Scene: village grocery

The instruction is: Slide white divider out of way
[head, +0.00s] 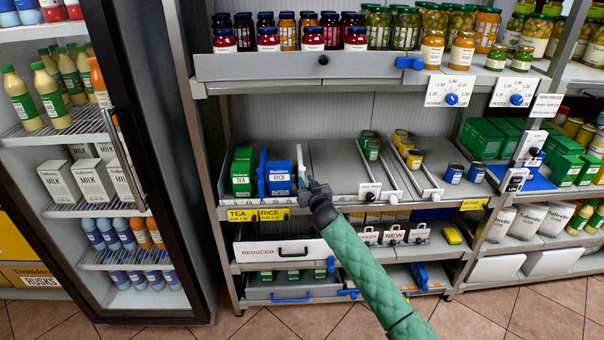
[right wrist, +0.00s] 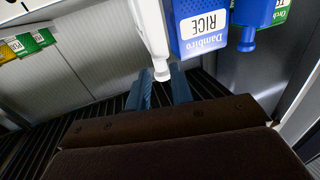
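The white divider (head: 301,166) stands on the middle shelf, just right of the blue rice boxes (head: 279,178). Its white body (right wrist: 152,28) and front knob (right wrist: 161,74) show up close in the right wrist view. My right gripper (head: 313,186) is at the divider's front end. In the right wrist view its two blue fingers (right wrist: 162,80) are apart, with the knob's tip between or just beyond the fingertips. I cannot tell whether they touch it. My left gripper is not in view.
A blue divider (head: 262,175) separates the rice from green tea boxes (head: 242,172). Cans (head: 414,158) stand farther right. A fridge (head: 130,150) is at left.

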